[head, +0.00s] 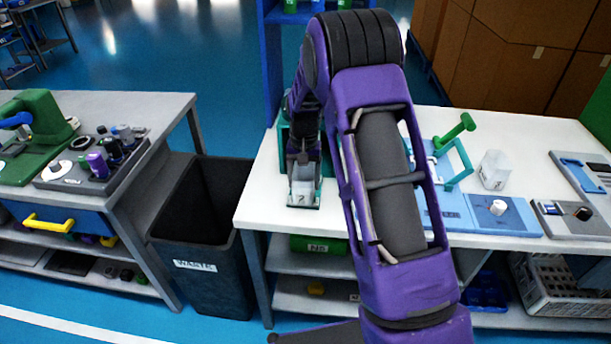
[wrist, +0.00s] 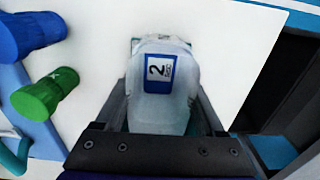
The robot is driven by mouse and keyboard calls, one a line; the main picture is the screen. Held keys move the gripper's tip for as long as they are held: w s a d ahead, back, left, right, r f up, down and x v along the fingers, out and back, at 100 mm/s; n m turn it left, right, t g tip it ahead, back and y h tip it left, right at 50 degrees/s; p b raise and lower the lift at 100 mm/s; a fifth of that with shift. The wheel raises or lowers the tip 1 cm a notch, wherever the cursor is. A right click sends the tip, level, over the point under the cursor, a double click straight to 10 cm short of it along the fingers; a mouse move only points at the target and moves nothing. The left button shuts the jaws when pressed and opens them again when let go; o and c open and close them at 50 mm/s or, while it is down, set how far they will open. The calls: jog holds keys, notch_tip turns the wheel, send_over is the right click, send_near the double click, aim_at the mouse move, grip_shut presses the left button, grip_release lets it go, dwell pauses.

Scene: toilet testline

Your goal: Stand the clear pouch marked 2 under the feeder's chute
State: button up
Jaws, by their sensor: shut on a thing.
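The clear pouch marked 2 (head: 303,192) is at the left end of the white table, in front of a teal-green fixture that I take to be the feeder (head: 284,150). In the wrist view the pouch (wrist: 163,85) shows its blue-edged label with a 2. My gripper (head: 303,165) is shut on the pouch, with one finger on each side of it. The pouch looks upright at a small teal base (head: 303,206); I cannot tell whether it touches it. My arm hides much of the fixture, and the chute cannot be made out.
A second clear pouch (head: 494,170) stands on the right of the table. A blue fixture with a green handle (head: 455,133) is near it. A black waste bin (head: 205,240) stands left of the table, beside a grey bench (head: 150,120). Bare white tabletop (head: 262,200) lies left of the pouch.

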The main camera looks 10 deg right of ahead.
aim_at(306, 170)
jog(key=w, duration=0.2)
jog(key=w+d+f, duration=0.1)
jog(key=shift+w, duration=0.1)
jog(key=shift+f, duration=0.2)
jog(key=shift+c, duration=0.6)
jog(key=shift+f, duration=0.1)
jog(key=o, duration=1.6)
jog(key=shift+c, duration=0.2)
notch_tip(306, 170, up, 12)
jog(key=shift+r+p, duration=0.1)
jog(key=shift+p, duration=0.3)
